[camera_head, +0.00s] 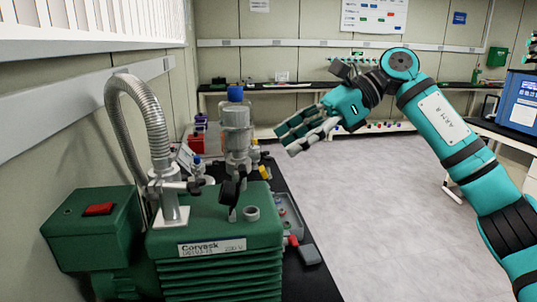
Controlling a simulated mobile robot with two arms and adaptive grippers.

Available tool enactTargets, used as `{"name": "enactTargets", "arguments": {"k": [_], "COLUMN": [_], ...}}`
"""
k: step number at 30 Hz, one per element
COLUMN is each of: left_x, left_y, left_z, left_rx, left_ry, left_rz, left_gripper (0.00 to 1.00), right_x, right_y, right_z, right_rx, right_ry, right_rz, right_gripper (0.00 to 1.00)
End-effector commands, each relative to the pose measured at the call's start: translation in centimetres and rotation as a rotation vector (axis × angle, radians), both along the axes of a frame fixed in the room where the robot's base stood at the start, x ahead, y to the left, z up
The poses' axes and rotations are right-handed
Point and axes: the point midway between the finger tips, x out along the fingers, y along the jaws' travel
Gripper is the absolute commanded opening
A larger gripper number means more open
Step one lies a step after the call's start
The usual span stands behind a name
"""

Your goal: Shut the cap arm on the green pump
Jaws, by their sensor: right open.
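The green pump (221,262) stands at the lower left on a dark bench top. A silver corrugated hose (143,118) rises from a metal fitting on its top. A small black lever-like part (230,192) stands tilted up on the pump's top, beside a short round grey port (252,212); I take it to be the cap arm, raised. My right gripper (297,140) is open and empty. It is up in the air, to the right of the pump and beyond it, apart from everything. My left gripper is not in view.
A clear vessel with a blue cap (236,120) stands behind the pump. A grey tray (288,215) and a dark block with a red part (309,254) lie at the pump's right. The wall is close on the left. The floor (375,210) at right is clear.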

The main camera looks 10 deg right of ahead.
Motion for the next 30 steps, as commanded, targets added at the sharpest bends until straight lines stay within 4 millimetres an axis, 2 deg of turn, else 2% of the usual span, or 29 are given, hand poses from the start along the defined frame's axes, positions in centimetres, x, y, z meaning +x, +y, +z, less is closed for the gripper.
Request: {"name": "enactTargets", "arguments": {"k": [6,17,20,23,26,29,30], "left_x": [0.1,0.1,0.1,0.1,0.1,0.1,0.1], "left_y": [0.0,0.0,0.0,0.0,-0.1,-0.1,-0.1], "left_z": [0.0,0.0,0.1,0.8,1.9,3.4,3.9], "left_rx": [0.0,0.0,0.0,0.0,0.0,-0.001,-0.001], "left_ry": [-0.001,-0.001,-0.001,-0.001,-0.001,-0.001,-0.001], "left_rz": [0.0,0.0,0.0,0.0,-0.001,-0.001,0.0], "left_gripper": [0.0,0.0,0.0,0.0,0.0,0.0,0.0], "right_x": [0.0,0.0,0.0,0.0,0.1,0.2,0.3], "right_y": [-2.5,-3.0,-3.0,-2.5,-1.6,-0.4,0.2], "right_z": [1.6,1.9,2.0,2.4,3.0,3.6,3.9], "right_rx": [0.002,0.001,-0.001,-0.013,-0.036,-0.072,-0.086], "right_ry": [0.0,0.0,0.012,0.093,0.275,0.527,0.634], "right_rz": [0.0,0.001,-0.006,-0.055,-0.17,-0.342,-0.42], "right_gripper": [0.52,0.52,0.4,0.27,0.14,0.01,0.0]}}
